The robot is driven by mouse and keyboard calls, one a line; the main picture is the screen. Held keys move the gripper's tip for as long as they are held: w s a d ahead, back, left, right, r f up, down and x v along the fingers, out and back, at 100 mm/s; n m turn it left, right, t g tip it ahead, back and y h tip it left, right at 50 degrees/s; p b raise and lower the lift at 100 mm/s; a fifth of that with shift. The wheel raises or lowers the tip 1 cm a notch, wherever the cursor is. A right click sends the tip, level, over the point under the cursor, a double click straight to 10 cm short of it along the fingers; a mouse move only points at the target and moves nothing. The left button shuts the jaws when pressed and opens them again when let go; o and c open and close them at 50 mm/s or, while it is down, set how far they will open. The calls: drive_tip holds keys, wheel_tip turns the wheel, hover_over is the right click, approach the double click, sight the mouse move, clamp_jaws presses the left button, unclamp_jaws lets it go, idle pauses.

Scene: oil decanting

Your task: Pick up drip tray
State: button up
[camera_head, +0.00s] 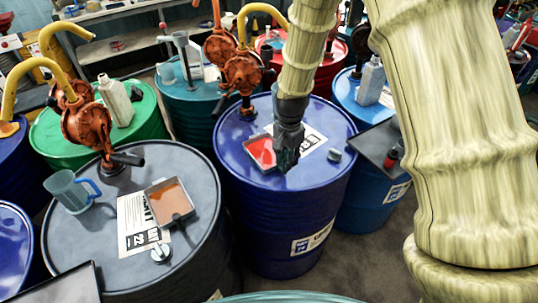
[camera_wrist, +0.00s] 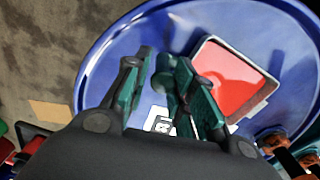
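A square drip tray (camera_head: 261,152) with red liquid lies flat on the blue drum (camera_head: 300,208). My gripper (camera_head: 288,158) points down at the drum top, just right of this tray. In the wrist view the tray (camera_wrist: 234,78) lies right of the green-padded fingers, and the right finger overlaps its near-side rim. I cannot tell whether the finger touches the tray. A second tray (camera_head: 170,203) with brown liquid lies on the dark grey drum.
A rusty hand pump (camera_head: 242,72) with a yellow spout stands behind the red tray. A cap (camera_head: 335,155) sits right of my gripper. A translucent jug (camera_head: 68,190) and another pump (camera_head: 87,125) stand on the grey drum. Other drums crowd around.

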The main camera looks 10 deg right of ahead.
sight(285, 175)
drive_tip(key=shift+a+f+p, duration=0.25)
drive_tip(key=shift+f+p, duration=0.5)
drive_tip(key=shift+f, duration=0.4)
drive_tip(key=shift+f+p, duration=0.4)
drive_tip(key=shift+f, duration=0.9)
clamp_jaws()
